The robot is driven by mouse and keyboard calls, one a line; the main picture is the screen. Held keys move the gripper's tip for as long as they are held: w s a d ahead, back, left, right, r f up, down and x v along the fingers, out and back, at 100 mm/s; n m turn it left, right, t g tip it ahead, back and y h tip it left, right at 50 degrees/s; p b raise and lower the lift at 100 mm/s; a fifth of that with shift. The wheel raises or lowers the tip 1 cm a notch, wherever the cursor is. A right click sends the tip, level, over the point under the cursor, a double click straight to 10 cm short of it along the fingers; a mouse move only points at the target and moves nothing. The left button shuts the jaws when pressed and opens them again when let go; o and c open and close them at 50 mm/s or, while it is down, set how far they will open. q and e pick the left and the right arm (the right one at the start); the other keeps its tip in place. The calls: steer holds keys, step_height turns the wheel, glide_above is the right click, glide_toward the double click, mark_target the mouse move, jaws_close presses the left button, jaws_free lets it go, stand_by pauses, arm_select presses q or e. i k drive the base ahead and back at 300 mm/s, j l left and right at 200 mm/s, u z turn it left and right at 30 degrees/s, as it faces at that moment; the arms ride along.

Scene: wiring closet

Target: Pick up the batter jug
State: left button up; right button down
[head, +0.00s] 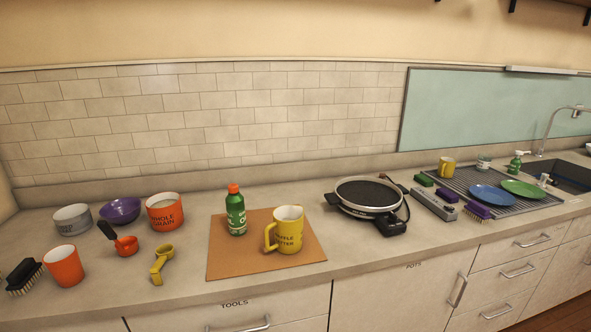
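The batter jug appears to be the yellow jug (288,232) with dark lettering, partly legible as "batter". It stands upright on the right part of a brown mat (228,262), its handle on the left side. A green bottle with an orange cap (236,213) stands upright on the same mat, behind and left of the jug. Neither of my grippers shows in the head view.
A round black griddle (368,194) stands right of the mat. Left are a yellow scoop (160,265), an orange cup (64,267), a "whole grain" container (165,213) and a purple bowl (120,210). A drying rack (540,204) and sink (563,176) are right.

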mark_target(287, 223)
steer(key=i+l+u, duration=0.25)
steer(key=l, duration=0.3)
steer(key=i+l+u, duration=0.2)
steer(key=l, duration=0.35)
steer(key=i+l+u, duration=0.25)
steer(key=l, duration=0.35)
steer(key=l+u, duration=0.2)
steer(key=l, duration=0.4)
steer(key=l+u, duration=0.25)
steer(key=l, duration=0.4)
